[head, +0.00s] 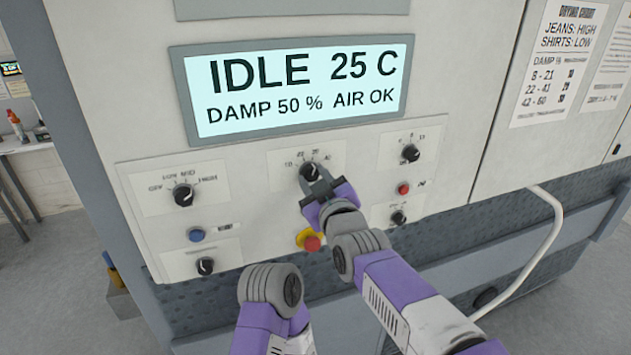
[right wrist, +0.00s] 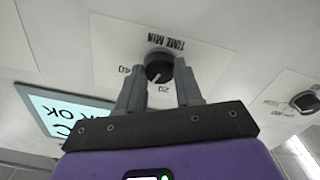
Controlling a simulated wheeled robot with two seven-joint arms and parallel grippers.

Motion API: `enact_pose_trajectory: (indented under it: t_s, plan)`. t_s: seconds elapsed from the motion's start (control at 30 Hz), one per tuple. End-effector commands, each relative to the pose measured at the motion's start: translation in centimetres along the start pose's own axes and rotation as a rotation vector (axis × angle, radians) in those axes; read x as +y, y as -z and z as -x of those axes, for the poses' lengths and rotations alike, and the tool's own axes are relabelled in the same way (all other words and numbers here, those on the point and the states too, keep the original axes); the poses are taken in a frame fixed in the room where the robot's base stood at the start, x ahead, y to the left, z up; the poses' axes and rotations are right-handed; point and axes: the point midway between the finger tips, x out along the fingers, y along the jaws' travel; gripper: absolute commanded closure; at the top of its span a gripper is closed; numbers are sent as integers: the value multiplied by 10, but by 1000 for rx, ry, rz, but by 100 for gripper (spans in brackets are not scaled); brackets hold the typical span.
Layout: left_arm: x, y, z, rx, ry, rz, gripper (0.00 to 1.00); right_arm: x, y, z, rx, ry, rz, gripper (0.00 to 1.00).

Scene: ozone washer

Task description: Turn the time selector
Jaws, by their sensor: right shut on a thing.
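The time selector (head: 309,170) is a black round knob on a white plate in the middle of the control panel, below the display. In the right wrist view the knob (right wrist: 158,65) shows upside down beside the printed words "TIME MIN" and the marks 20 and 40. A light pointer line on it faces roughly toward the 20. My right gripper (head: 316,184) is at the knob, its two grey fingers (right wrist: 160,80) on either side of it and shut on it. The fingers hide part of the knob in the head view. My left gripper is not in view; only part of an arm shows low.
The display (head: 300,85) reads IDLE 25 C, DAMP 50 %, AIR OK. Another knob (head: 184,194) is to the left and one (head: 410,153) to the right. A red button on a yellow base (head: 311,242) sits just below my right gripper. A white hose (head: 553,230) hangs at right.

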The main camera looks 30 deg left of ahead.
Motion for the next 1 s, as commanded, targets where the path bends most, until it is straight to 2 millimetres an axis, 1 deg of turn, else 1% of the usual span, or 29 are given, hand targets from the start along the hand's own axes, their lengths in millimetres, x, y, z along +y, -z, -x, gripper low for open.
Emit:
enact_pose_trajectory:
  t_s: [0.1, 0.13, 0.27, 0.3, 0.57, 0.67, 0.77, 1.0]
  plan:
    - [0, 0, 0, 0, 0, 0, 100, 0, 0, 0, 0, 0, -1, 95]
    - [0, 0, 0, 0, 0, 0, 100, 0, 0, 0, 0, 0, -1, 62]
    - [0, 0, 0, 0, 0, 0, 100, 0, 0, 0, 0, 0, -1, 42]
    - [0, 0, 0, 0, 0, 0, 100, 0, 0, 0, 0, 0, -1, 39]
    - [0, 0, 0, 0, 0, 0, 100, 0, 0, 1, 0, 0, -1, 39]
    - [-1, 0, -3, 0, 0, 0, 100, 0, 1, 6, 2, -1, -2, 39]
    - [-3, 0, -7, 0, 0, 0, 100, 0, 0, 18, 2, -1, -2, 39]
    - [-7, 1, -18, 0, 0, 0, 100, -1, -1, 55, 2, 0, -3, 39]
